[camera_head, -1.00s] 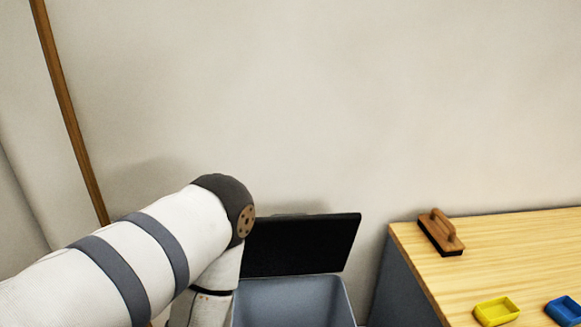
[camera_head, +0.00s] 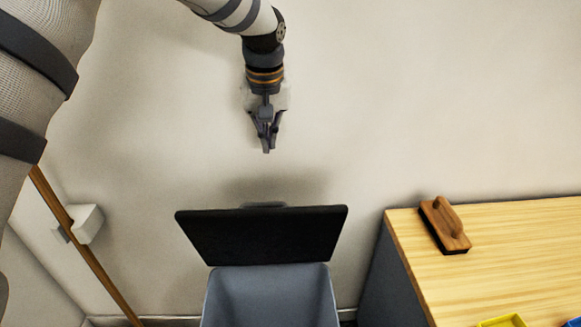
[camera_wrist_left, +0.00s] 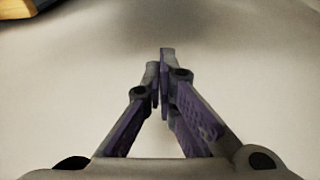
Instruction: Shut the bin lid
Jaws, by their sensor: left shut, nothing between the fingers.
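The bin (camera_head: 270,295) is a grey-blue open box at the bottom middle of the head view. Its black lid (camera_head: 262,235) stands open, tilted up at the back of the bin near the wall. My left gripper (camera_head: 268,150) points down in front of the wall, above the lid and apart from it. Its fingers are shut and empty. The left wrist view also shows the fingers (camera_wrist_left: 160,65) together, with a pale surface behind them. My right gripper is in neither view.
A wooden table (camera_head: 500,260) stands right of the bin, with a brown wooden-handled brush (camera_head: 445,225) on it. A yellow tray (camera_head: 502,321) shows at the lower edge. A wooden pole (camera_head: 85,250) leans at the left. The space between gripper and lid is clear.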

